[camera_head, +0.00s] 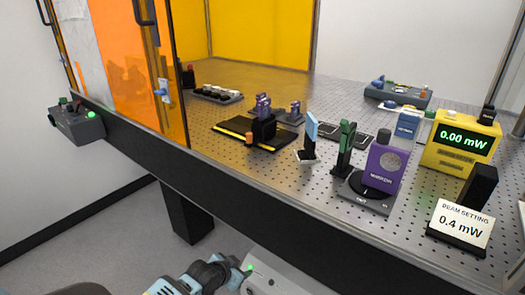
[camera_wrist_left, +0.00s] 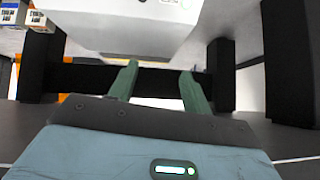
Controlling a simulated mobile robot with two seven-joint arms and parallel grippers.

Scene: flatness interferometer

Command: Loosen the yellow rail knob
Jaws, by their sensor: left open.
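A small orange-yellow knob (camera_head: 249,140) sits low on the front of a black carriage (camera_head: 264,128) on the short rail (camera_head: 236,137), a black base with yellow edges, on the perforated table. A purple mount stands on the carriage. My left gripper (camera_wrist_left: 158,84) shows in the left wrist view with its two green fingers apart and nothing between them. In the head view my left arm (camera_head: 190,280) is at the bottom, below the table edge and far from the knob. The knob is not recognisable in the wrist view. My right gripper is not seen.
Near the rail stand a light-blue plate (camera_head: 311,130), a green mount (camera_head: 346,140) and a purple block (camera_head: 384,168). A yellow meter (camera_head: 466,143) reads 0.00 mW; a sign (camera_head: 461,222) reads 0.4 mW. An orange panel (camera_head: 125,70) stands at left. The table's dark front edge (camera_head: 250,205) lies between my arm and the rail.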

